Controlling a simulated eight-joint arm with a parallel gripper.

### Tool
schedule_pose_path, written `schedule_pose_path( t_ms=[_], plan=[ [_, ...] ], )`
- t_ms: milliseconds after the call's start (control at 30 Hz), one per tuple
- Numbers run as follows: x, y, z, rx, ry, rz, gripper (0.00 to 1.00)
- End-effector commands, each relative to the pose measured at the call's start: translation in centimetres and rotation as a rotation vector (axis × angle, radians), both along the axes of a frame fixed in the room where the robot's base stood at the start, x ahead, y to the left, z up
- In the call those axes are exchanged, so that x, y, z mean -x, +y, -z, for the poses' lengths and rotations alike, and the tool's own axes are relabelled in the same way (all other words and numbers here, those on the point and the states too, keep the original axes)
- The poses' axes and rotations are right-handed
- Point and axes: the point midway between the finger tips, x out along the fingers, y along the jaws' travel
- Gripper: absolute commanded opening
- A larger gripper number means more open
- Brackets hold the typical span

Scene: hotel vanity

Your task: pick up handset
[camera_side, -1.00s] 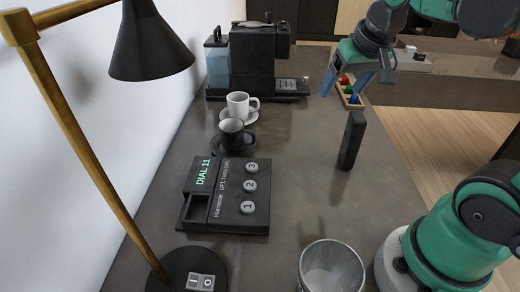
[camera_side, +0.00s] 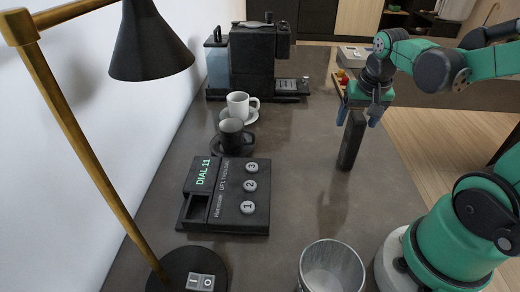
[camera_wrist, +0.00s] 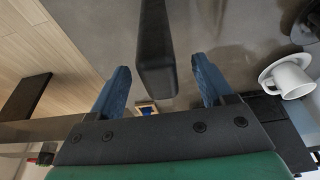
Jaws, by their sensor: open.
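The handset (camera_side: 351,142) is a dark, narrow block standing upright on the counter, right of the telephone base. My gripper (camera_side: 358,118) is open at the handset's upper end in the side view, its blue fingers apart. In the wrist view the handset (camera_wrist: 155,45) reaches in from the top, between the lines of the two blue fingers (camera_wrist: 160,68), with gaps on both sides. I cannot tell whether its top is between the fingertips. The telephone base (camera_side: 240,211) has a green "DIAL 11" display, three round buttons and an empty cradle slot.
A black cup (camera_side: 231,137) and a white cup (camera_side: 239,104) on saucers stand left of the handset. A coffee machine (camera_side: 262,62) stands behind. The counter (camera_side: 300,165) between base and handset is clear.

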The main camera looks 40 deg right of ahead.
Motion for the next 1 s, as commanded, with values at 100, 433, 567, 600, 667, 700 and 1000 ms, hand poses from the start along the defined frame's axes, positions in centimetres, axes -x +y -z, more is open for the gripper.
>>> schedule_pose_path(
  t_ms=[100,433,567,600,667,700,1000],
  plan=[
    [-0.2,-0.2,1.0,0.0,0.0,0.0,0.74],
    [-0.3,-0.3,1.8,0.0,0.0,-0.001,0.74],
    [-0.3,-0.3,1.8,0.0,0.0,-0.001,0.68],
    [-0.3,-0.3,1.8,0.0,0.0,-0.001,0.57],
    [-0.3,-0.3,1.7,0.0,0.0,-0.001,0.4],
    [-0.3,-0.3,1.7,0.0,0.0,-0.001,0.28],
    [-0.3,-0.3,1.7,0.0,0.0,-0.001,0.0]
  ],
)
